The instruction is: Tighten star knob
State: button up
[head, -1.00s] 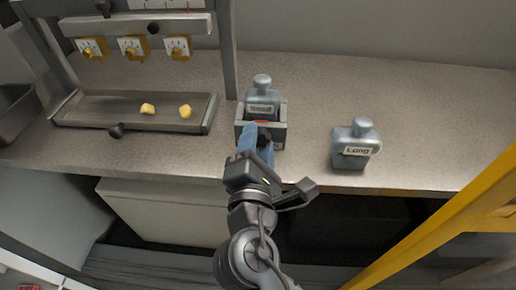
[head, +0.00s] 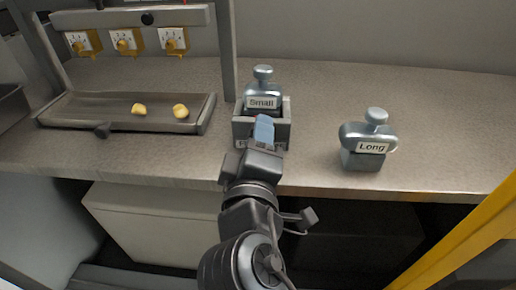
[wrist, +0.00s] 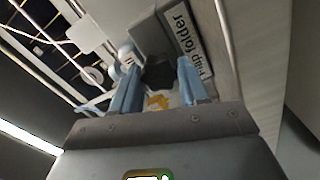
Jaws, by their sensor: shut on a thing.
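The "Small" block (head: 263,92), a grey bottle-shaped piece with a round top, sits upright in a grey holder (head: 284,128) at the counter's front edge. My gripper (head: 264,130) is at the front face of this holder, its blue fingers partly covering it. In the wrist view, a dark knob (wrist: 158,73) lies between the two blue fingers (wrist: 158,92), which are shut on it. Its star shape is not clear. A "Flap folder" label (wrist: 188,42) is beside it. In the head view the knob is hidden behind my gripper.
A grey "Long" block (head: 368,140) stands on the counter to the right. A tray (head: 75,110) with two yellow pieces is at the left, under a rail with several yellow-and-white dials (head: 128,41). A yellow bar (head: 455,235) crosses the lower right.

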jog(key=m+b, duration=0.2)
jog(key=m, duration=0.1)
jog(key=m+b, duration=0.1)
jog(key=shift+f+m, duration=0.25)
jog(key=shift+m, duration=0.05)
jog(key=shift+r+m+b, duration=0.1)
jog(key=shift+m+b, duration=1.1)
jog(key=shift+m, duration=0.4)
jog(key=shift+r+m, duration=0.1)
jog(key=shift+m, duration=0.2)
jog(key=o, duration=1)
jog(key=shift+o, duration=0.2)
jog(key=shift+r, duration=0.1)
jog(key=shift+s, duration=0.1)
jog(key=s, duration=0.7)
jog(key=shift+s, duration=0.3)
